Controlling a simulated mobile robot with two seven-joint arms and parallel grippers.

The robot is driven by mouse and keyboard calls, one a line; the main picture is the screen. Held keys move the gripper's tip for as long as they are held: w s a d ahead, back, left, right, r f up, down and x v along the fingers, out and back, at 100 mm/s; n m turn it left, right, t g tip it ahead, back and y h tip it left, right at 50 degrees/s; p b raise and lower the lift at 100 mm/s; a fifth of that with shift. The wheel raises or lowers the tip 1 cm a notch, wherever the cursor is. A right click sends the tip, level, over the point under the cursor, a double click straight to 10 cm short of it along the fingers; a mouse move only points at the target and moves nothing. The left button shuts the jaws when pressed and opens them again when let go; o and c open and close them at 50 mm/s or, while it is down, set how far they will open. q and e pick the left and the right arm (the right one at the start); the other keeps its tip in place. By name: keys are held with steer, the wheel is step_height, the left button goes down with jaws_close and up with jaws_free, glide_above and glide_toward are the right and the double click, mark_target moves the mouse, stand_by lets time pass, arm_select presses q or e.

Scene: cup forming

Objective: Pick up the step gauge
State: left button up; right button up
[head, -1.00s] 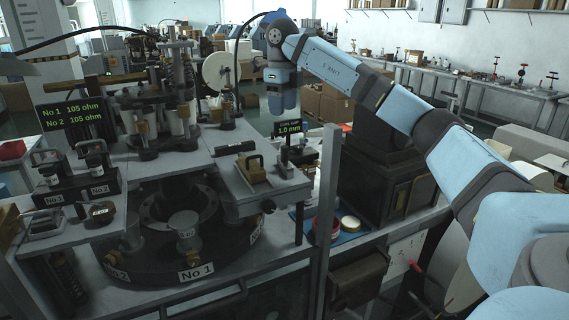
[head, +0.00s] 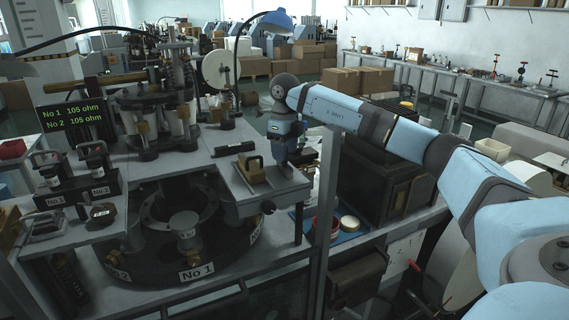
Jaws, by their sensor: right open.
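A tan block with a dark upright handle (head: 253,172) sits on the grey plate at the machine's right front. I take it for the step gauge, but cannot be sure. A dark low bar (head: 235,148) lies behind it on the table. My right gripper (head: 287,166) points down over the right end of the plate, just right of the tan block and apart from it. It is open; its fingers are small and dark, and I cannot make out anything between them. My left gripper is not in view.
The round forming machine (head: 185,225) with its No 1 label fills the left front. A dark box-shaped unit (head: 385,185) stands right of the plate. A readout (head: 72,115) stands at left.

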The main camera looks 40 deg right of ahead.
jaws_close()
steer(key=shift+r, duration=0.1)
